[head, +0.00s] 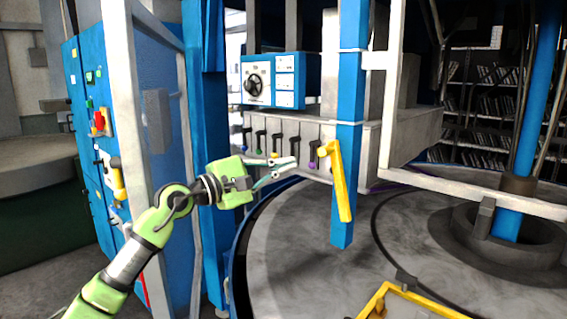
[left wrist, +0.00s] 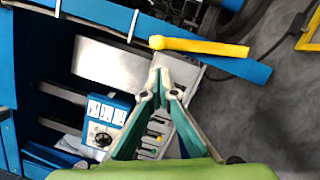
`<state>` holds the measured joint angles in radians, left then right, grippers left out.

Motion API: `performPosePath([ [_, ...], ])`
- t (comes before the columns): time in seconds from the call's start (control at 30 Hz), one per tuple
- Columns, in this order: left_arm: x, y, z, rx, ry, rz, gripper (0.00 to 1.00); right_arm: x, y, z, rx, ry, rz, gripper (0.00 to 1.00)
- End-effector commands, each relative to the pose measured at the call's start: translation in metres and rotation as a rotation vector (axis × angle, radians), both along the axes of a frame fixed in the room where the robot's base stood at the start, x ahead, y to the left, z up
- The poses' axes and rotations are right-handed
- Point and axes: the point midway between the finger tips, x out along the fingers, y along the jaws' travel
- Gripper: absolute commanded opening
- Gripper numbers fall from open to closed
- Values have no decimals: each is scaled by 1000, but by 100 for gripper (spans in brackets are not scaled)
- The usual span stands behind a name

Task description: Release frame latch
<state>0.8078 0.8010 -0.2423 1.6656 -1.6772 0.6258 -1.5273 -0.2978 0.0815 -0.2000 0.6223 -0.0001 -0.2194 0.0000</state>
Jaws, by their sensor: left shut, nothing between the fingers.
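A yellow angled lever (head: 338,180), likely the frame latch, is on the lower part of a blue post (head: 347,110). In the left wrist view the lever (left wrist: 200,46) lies across the upper middle, with the blue post (left wrist: 245,68) beside it. My left gripper (head: 294,168) is shut and empty, a short way left of the lever in the head view. In the left wrist view its closed fingertips (left wrist: 161,76) point just below the lever's left end. I see no clear contact; the depth gap is hard to judge. My right gripper is not in view.
A blue control box with a black dial (head: 254,85) stands behind, above a grey panel with several small levers (head: 262,141). A blue cabinet (head: 88,120) and a pale frame stand at left. A yellow frame (head: 410,295) lies on the round grey floor plate (head: 300,250).

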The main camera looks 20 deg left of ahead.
Motion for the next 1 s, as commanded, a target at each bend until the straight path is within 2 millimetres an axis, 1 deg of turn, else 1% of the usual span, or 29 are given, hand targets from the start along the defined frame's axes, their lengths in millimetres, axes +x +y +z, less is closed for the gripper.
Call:
performPosePath([
  [0.03,9,-6,8,-5,1,-2,0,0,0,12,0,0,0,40],
  [0.1,20,-15,9,-4,3,-3,0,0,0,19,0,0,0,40],
  [0.3,46,-30,9,-2,2,-1,0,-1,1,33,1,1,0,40],
  [0.4,54,-35,9,-2,1,0,0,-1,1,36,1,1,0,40],
  [0.53,58,-38,8,1,-1,0,0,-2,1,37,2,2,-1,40],
  [0.83,58,-38,7,2,0,1,0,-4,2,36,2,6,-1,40],
  [0.93,58,-39,6,26,-10,0,0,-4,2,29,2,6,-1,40],
  [1.0,57,-41,7,65,-25,1,0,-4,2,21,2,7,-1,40],
])
